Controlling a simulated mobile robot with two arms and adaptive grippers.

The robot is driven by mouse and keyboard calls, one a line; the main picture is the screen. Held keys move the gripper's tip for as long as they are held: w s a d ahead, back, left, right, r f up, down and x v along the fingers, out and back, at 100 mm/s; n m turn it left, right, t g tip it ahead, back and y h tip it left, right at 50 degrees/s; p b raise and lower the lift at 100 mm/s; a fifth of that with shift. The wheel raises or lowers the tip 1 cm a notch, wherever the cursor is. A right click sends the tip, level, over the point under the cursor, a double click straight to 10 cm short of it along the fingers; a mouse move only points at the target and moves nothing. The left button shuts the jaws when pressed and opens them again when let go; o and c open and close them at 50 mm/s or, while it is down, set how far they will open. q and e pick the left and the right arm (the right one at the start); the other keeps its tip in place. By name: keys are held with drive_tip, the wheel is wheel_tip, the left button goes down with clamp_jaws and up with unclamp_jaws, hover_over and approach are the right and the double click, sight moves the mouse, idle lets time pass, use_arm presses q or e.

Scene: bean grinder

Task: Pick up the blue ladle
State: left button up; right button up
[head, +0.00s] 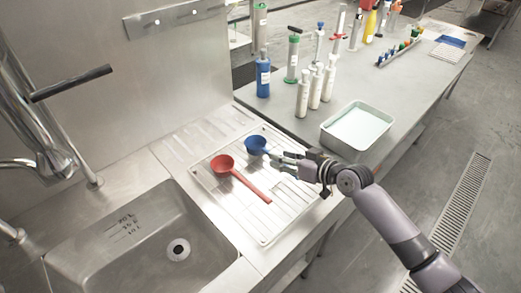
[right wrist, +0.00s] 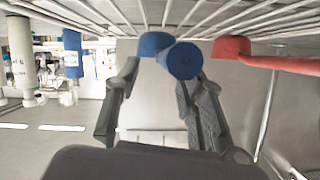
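The blue ladle (head: 257,145) lies on the wire rack (head: 207,182) beside the sink, its bowl to the left and its handle pointing right toward my right gripper (head: 287,164). In the right wrist view the ladle (right wrist: 184,60) shows its round handle end toward the camera, with the bowl behind. My right gripper (right wrist: 161,78) has its two fingers spread, with the handle end near their tips and closer to the right finger. I cannot tell whether a finger touches it. The handle is partly hidden by the fingers in the head view. My left gripper is not in view.
A red ladle (head: 223,164) lies close by on the same rack, its handle toward the front right. The sink (head: 135,245) is at front left. A metal tray (head: 357,128), white bottles (head: 303,94) and a blue bottle (head: 263,78) stand on the bench behind.

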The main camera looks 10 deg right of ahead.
drive_tip(key=shift+w+a, duration=0.3)
drive_tip(key=shift+w, duration=0.05)
drive_tip(key=p+x, duration=0.1)
drive_tip(key=x, duration=0.3)
drive_tip(key=shift+w+a+f, duration=0.1)
drive_tip(key=shift+w, duration=0.05)
clamp_jaws()
